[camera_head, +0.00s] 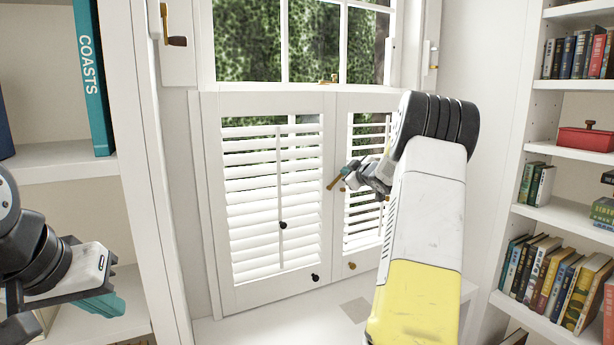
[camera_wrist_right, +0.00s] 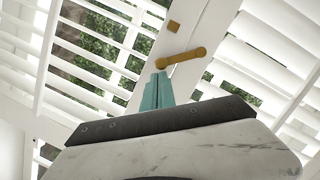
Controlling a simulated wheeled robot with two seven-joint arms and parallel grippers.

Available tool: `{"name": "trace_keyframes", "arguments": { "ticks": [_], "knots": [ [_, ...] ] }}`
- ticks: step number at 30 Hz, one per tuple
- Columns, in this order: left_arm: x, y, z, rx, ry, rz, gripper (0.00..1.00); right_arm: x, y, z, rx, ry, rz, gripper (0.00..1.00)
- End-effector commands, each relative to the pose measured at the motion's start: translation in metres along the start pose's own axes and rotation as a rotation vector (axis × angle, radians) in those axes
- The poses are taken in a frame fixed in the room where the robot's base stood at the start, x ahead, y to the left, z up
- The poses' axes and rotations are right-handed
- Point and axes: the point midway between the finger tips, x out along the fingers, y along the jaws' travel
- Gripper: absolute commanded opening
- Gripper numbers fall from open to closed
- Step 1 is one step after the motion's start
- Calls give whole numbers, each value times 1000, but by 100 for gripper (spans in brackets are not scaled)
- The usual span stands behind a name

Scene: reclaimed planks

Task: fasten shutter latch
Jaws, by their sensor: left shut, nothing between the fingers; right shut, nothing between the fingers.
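The brass shutter latch (camera_head: 336,181) is a short bar on the stiles where the two white shutter panels meet, slanting in the head view. In the right wrist view the latch (camera_wrist_right: 182,57) has rounded ends and lies apart from a small brass block (camera_wrist_right: 174,26) on the stile. My right gripper (camera_head: 347,171) is shut and empty. Its teal fingertips (camera_wrist_right: 160,76) are just by one end of the latch; I cannot tell whether they touch. The left shutter panel (camera_head: 228,200) and right shutter panel (camera_head: 341,215) look closed. My left gripper (camera_head: 118,306) is shut and empty, far left.
My right arm hides part of the right panel. Dark knobs (camera_head: 315,277) and a brass knob (camera_head: 351,265) sit low on the shutters. A crank handle (camera_head: 176,41) sticks out at upper left. Bookshelves (camera_head: 560,215) stand at right, and a shelf (camera_head: 62,164) is at left.

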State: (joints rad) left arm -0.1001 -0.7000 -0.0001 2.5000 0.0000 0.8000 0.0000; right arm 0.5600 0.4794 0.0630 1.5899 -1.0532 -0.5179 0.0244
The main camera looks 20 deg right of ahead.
Motion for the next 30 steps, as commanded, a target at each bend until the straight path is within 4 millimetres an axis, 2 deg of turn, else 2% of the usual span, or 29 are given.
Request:
{"name": "trace_keyframes", "arguments": {
  "ticks": [2,6,10,17,20,30],
  "knots": [
    [0,0,0,0,0,0,0,1,4,7,67,-1,-15,0],
    [0,0,0,0,0,0,0,4,4,16,63,-1,-15,0],
    [0,0,0,0,0,0,0,6,6,25,185,0,-45,0],
    [0,0,0,0,0,0,0,4,5,22,175,1,-43,0],
    [0,0,0,0,0,0,0,-3,6,22,174,0,-42,0],
    [0,0,0,0,0,0,0,-58,8,22,175,0,-42,0]
  ]
}}
